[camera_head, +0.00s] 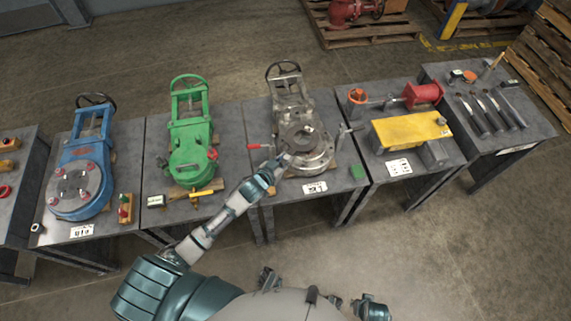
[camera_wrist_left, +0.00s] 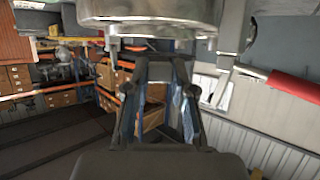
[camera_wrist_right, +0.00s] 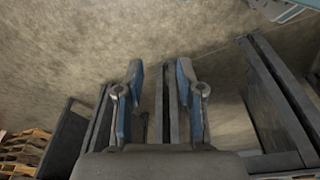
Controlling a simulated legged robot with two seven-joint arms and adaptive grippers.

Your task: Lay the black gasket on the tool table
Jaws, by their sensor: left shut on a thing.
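The black gasket (camera_head: 297,134) is a dark ring at the silver valve (camera_head: 317,161) on the middle table in the head view. My left gripper (camera_head: 283,160) is at the ring's near left side and is shut on it; the exact contact is small and hard to see. In the left wrist view the fingers (camera_wrist_left: 166,60) come together just below a round metal flange (camera_wrist_left: 150,12). The tool table (camera_head: 533,122) stands at the far right with several dark-handled tools on it. My right gripper (camera_wrist_right: 157,85) is open and empty, its fingers apart over the floor.
A table with a yellow block (camera_head: 412,130) and a red part (camera_head: 423,93) stands between the silver valve and the tool table. A green valve (camera_head: 190,140) and a blue valve (camera_head: 75,180) stand to the left. A red-handled lever (camera_head: 256,146) sticks out beside the silver valve.

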